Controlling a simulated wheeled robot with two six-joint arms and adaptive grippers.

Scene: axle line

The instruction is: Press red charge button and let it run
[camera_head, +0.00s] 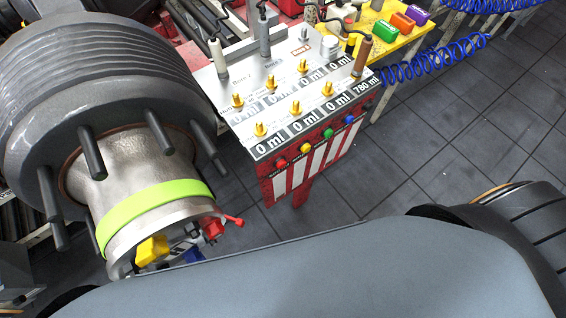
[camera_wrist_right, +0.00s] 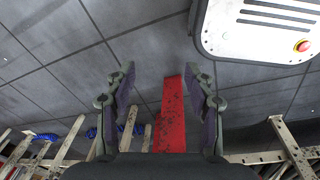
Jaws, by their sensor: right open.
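The red button (camera_head: 281,163) is the leftmost of several coloured buttons on the front of the white-topped charge station (camera_head: 253,104) in the head view. No gripper touches it there. Beside it are a yellow button (camera_head: 305,149), a green button (camera_head: 328,133) and a blue button (camera_head: 349,119). Several displays on the station read 0 ml and one reads 780 ml. My right gripper (camera_wrist_right: 160,82) is open and empty in the right wrist view. A red post (camera_wrist_right: 172,115) shows between and beyond its fingers. The buttons are not visible in that view. My left gripper is not in view.
A large grey hub (camera_head: 75,90) with studs and a green band stands left of the station. A yellow tray (camera_head: 395,40) with coloured blocks stands behind it. Blue coiled hoses (camera_head: 430,62) hang at the right. The tiled floor (camera_head: 440,150) right of the station is clear.

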